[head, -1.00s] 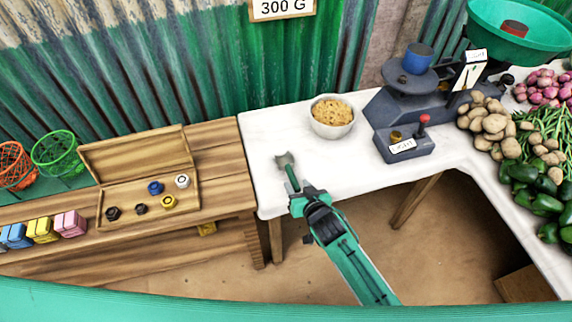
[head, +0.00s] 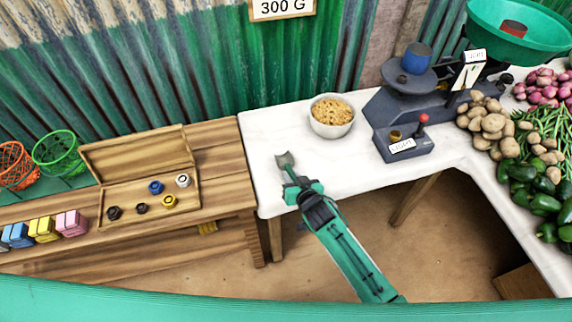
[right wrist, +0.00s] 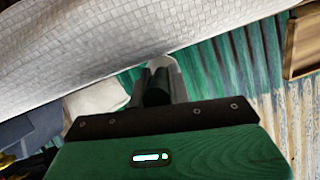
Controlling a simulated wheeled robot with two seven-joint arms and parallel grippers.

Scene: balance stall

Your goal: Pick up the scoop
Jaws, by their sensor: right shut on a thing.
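The scoop (head: 285,160) has a small grey metal head over the front left part of the white-topped table. Its head points away from me toward the wall. My right gripper (head: 297,184) is shut on its handle, which the jaws mostly hide. In the right wrist view the dark fingers (right wrist: 151,88) are close together, with the grey scoop (right wrist: 169,66) just beyond them. I cannot tell whether the scoop touches the tabletop. My left gripper is not in view.
A white bowl (head: 331,127) of yellowish food stands behind the scoop. A dark balance (head: 405,108) with a green pan (head: 520,45) stands to the right, near potatoes (head: 493,123) and green peppers (head: 535,200). A wooden weight box (head: 150,190) lies left. The white tabletop (head: 265,135) around the scoop is clear.

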